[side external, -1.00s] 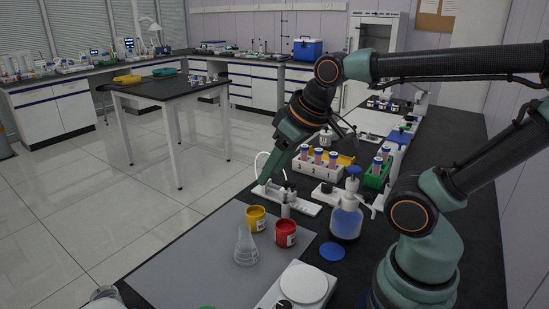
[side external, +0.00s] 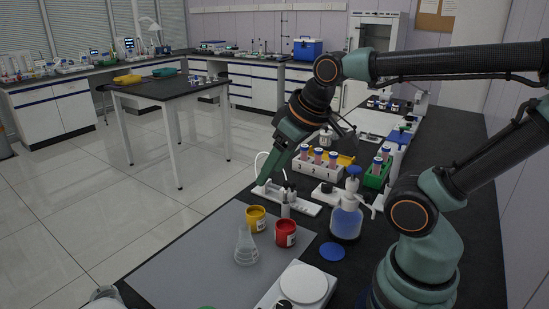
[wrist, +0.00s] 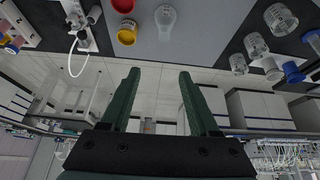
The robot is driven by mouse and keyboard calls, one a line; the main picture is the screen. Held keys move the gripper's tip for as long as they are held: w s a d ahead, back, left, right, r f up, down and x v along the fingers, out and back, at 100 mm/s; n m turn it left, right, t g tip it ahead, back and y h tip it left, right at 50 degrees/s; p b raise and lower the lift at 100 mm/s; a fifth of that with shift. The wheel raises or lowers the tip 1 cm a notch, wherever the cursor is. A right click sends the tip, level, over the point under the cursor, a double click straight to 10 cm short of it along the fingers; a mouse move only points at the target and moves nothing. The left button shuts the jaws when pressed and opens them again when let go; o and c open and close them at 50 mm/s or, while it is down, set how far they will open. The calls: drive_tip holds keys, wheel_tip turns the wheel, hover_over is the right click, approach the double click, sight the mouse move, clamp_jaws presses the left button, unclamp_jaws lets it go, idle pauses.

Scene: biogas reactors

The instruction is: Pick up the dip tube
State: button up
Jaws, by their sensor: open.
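A thin white curved tube, which I take to be the dip tube, arches beside my gripper in the side view (side external: 257,162). In the wrist view it is a white loop (wrist: 70,66) at the upper left, at the end of a white holder (wrist: 80,25). My gripper (side external: 262,184) points down to the left, its fingertips low near the left end of the white holder (side external: 305,207). In the wrist view my gripper (wrist: 158,74) is open with nothing between its fingers, and the tube is to their left. The fingers hide part of the holder in the side view.
A yellow jar (side external: 256,219), a red jar (side external: 286,234) and a glass flask (side external: 246,248) stand on the grey mat (side external: 185,265). A blue-topped bottle (side external: 346,222) and a rack of tubes (side external: 312,170) stand nearby. The bench edge is close on the left.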

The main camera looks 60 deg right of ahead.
drive_tip(key=n+g, duration=0.6)
drive_tip(key=n, duration=1.6)
hover_over(286, 188)
wheel_tip(286, 188, down, 6)
drive_tip(key=shift+d, duration=0.55)
drive_tip(key=shift+f, duration=0.45)
drive_tip(key=f, duration=1.1)
drive_tip(key=shift+w+a, duration=0.15)
drive_tip(key=shift+w, duration=0.05)
clamp_jaws()
